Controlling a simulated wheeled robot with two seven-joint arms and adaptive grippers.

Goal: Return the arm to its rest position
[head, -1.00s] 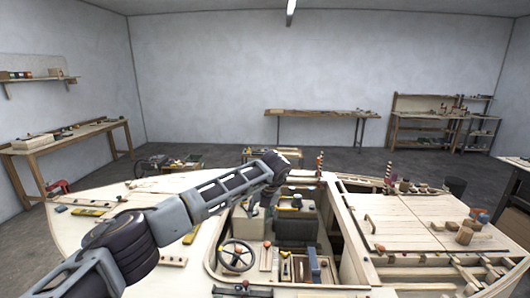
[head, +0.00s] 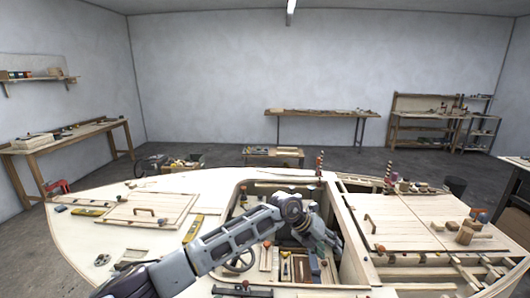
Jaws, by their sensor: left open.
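My left arm (head: 235,240) comes in from the lower left and reaches over the open cockpit of the plywood hull (head: 75,235). Its wrist bends down at the cockpit's middle. My left gripper (head: 328,242) is over the cockpit, pointing down and to the right, open, with nothing seen in it. The arm and wrist hide much of the seat and part of the steering wheel (head: 238,265). My right gripper is not in view.
The cockpit's raised wooden rim (head: 345,225) stands close to the right of my gripper. A hatch with a handle (head: 150,209) lies on the left deck. Wooden blocks (head: 465,235) and small pots stand on the right deck. A compartment tray (head: 300,268) sits low in the cockpit.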

